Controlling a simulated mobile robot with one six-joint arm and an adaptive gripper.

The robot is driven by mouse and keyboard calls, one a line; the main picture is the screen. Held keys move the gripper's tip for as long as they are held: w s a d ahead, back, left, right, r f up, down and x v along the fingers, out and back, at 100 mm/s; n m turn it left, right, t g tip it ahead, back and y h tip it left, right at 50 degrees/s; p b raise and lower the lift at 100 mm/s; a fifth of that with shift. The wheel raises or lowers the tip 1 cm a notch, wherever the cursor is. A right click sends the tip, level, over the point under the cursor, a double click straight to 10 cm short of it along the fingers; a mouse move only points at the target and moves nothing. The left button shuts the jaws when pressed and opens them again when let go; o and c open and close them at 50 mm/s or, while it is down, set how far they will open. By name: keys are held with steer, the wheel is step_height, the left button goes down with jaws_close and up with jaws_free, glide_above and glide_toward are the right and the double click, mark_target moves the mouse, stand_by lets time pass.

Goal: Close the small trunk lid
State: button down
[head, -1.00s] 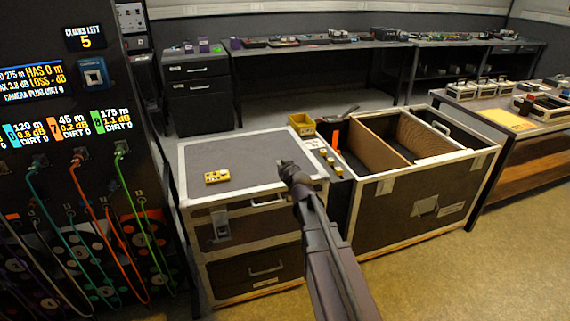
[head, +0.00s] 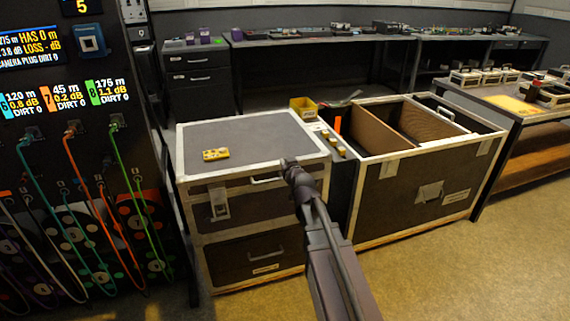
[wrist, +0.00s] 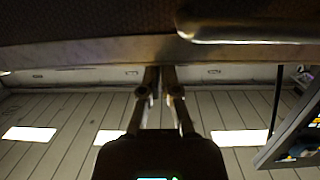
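The small trunk (head: 250,225) is a dark case with pale metal edges, left of the large open case. Its lid (head: 255,140) lies flat on top and looks down on the body; any small gap at the seam cannot be told. A handle (head: 268,180) and a latch (head: 219,204) show on its front. My gripper (head: 289,163) is at the lid's front right edge; contact is unclear. In the wrist view my gripper (wrist: 160,75) has its fingers together with nothing between them, just below a metal-edged dark panel (wrist: 90,50) with a handle (wrist: 240,28).
A yellow bin (head: 303,106) and small items stand between the cases. The large case (head: 430,190) is open with dividers inside. A cable rack (head: 80,160) stands close at the left. Floor is free in front right.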

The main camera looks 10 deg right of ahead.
steer(key=shift+s+f+g, duration=0.3)
steer(key=shift+s+f, duration=0.45)
steer(key=shift+f, duration=0.25)
steer(key=shift+r, duration=0.1)
step_height(320, 180, up, 6)
steer(key=w+p, duration=0.1)
steer(key=p, duration=0.4)
steer(key=s+d+f+b, duration=0.1)
steer(key=s+f+b, duration=0.5)
steer(key=s, duration=0.1)
steer(key=shift+s+d+f+t, duration=0.15)
steer(key=shift+s+f+t, duration=0.15)
steer(key=shift+t, duration=0.1)
